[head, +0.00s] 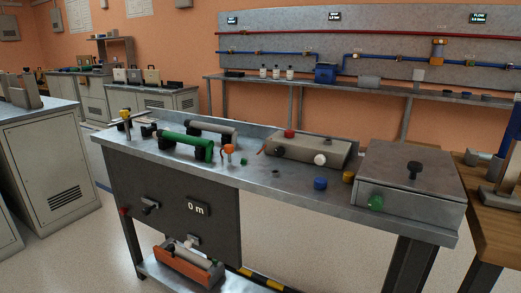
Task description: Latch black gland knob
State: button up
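A black knob (415,163) stands upright on the lid of a grey metal box (440,190) at the right end of the bench. A second dark handle (150,207) sits on the dark front panel. I cannot tell from the picture which one is the gland knob, nor whether either is latched. A green knob (376,202) is on the front of the grey box. My gripper is not in view.
An orange toolbox (187,265) sits on the lower shelf. Open floor shows in front.

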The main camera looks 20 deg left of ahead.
aim_at(279, 151)
jog(key=u, duration=2.55)
jog(key=i, duration=2.2)
jog(key=z, duration=3.5)
